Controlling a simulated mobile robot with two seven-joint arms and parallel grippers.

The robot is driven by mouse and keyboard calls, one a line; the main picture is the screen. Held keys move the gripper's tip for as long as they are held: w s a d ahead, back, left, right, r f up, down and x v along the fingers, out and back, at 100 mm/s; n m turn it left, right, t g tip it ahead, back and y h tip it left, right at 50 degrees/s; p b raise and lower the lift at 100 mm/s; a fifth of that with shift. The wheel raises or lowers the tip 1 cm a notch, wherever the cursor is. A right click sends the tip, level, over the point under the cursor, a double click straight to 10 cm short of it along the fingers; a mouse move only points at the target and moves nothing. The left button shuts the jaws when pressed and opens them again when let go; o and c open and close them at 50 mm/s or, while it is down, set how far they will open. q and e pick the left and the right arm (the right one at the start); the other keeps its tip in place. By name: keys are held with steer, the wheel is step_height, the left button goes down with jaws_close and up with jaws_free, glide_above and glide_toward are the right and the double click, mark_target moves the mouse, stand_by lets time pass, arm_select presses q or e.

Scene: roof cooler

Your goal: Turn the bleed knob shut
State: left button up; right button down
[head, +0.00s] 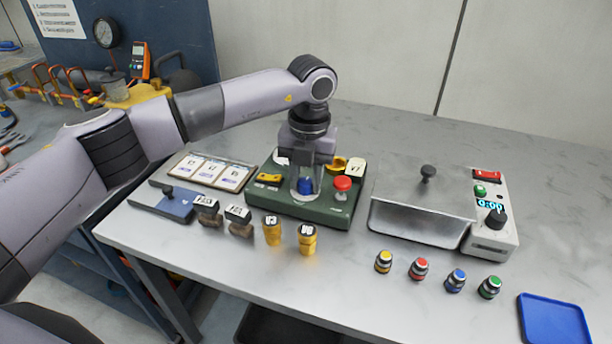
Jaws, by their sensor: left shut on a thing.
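A dark green box (330,212) stands on the grey bench. On its top are a blue knob (306,186), a red knob (342,184) and yellow fittings (268,179). No readable label shows which one is the bleed knob. My left gripper (306,192) points straight down over the box, with its fingers around the blue knob and shut on it. The fingers and wrist hide part of the knob and the box top behind it. My right gripper is not in view.
A metal-lidded unit (424,207) with a timer panel (489,228) stands right of the box. Stamps (238,220), yellow pieces (272,230) and coloured caps (420,268) line the front. A blue tray (555,320) lies at right. Cards (214,171) lie left of the box.

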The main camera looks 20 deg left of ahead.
mark_target(308, 182)
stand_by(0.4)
arm_select(q)
steer(key=o, duration=1)
steer(key=shift+o, duration=0.2)
steer(key=shift+r, duration=0.15)
steer(key=shift+d+r+b, duration=0.15)
steer(key=shift+r+b, duration=0.2)
steer(key=shift+r, duration=3.15)
